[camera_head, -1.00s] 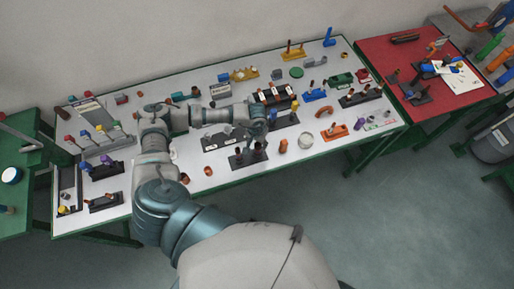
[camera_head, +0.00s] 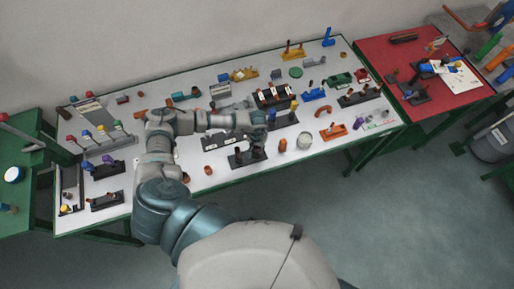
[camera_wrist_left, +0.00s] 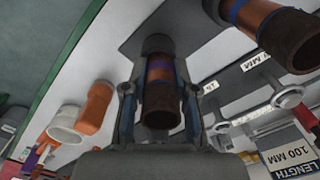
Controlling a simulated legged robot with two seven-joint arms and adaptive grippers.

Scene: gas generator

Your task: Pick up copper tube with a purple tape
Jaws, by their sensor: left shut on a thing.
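In the left wrist view, a copper tube (camera_wrist_left: 161,92) with a dark end and a band of purple tape stands between the two fingers of my left gripper (camera_wrist_left: 158,105). The fingers are shut on the tube from both sides. In the head view, my left gripper (camera_head: 257,137) is over the dark stand (camera_head: 240,160) near the table's front edge; the held tube is mostly hidden there. Beside it in the wrist view is a second copper tube (camera_wrist_left: 276,26) with blue tape. My right gripper is not in view.
An orange piece (camera_wrist_left: 94,107) and a white ring-like piece (camera_wrist_left: 67,124) are beside the stand. A length-label block (camera_wrist_left: 288,158) shows in the wrist view. Several parts crowd the white table (camera_head: 222,178). A red table (camera_head: 450,98) is at right.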

